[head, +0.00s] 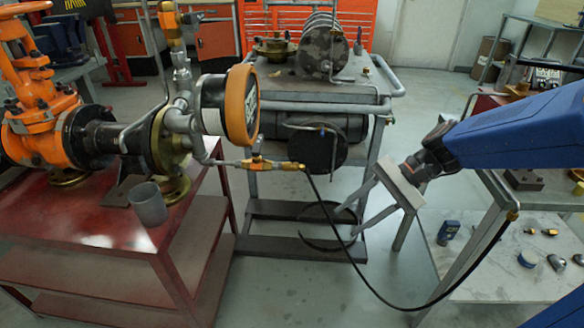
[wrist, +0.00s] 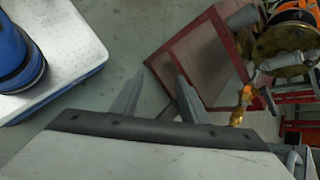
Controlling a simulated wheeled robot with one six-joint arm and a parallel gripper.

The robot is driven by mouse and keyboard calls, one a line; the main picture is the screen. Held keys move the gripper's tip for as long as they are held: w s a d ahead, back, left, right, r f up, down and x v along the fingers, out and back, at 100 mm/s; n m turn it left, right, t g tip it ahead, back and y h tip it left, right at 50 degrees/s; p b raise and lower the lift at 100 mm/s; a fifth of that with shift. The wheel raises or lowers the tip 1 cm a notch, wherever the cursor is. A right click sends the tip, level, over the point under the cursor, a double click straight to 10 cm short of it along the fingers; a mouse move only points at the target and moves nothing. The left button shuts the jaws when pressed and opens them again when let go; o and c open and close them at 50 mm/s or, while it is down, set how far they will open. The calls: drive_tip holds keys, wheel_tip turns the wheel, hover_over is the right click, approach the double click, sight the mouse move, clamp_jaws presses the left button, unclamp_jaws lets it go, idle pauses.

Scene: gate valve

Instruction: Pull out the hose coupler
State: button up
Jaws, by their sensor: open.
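The hose coupler (head: 289,166) is a small orange-brass fitting joining the black hose (head: 325,217) to the valve fitting (head: 255,162) beside the round gauge (head: 228,105). The hose is attached. My gripper (head: 346,222) is open and empty, below and to the right of the coupler, clearly apart from it.
The red bench (head: 110,225) carries the orange gate valve (head: 38,110) and a grey cup (head: 148,204). A grey cart (head: 310,210) with machinery stands behind. The hose loops low to the right, towards a light table (head: 480,255) with small items. Floor between is clear.

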drive_tip(key=w+a+m+y, duration=0.4)
drive_tip(key=w, duration=0.5)
drive_tip(key=m+t+y, duration=0.3)
drive_tip(key=m+y, duration=0.2)
drive_tip(key=m, duration=0.1)
approach(296, 167)
drive_tip(key=shift+w+a+f, duration=0.25)
drive_tip(key=shift+w+a, duration=0.3)
drive_tip(key=shift+a, duration=0.1)
drive_tip(key=shift+w+a, duration=0.15)
drive_tip(key=shift+a, duration=4.35)
drive_tip(key=shift+c, duration=0.6)
clamp_jaws()
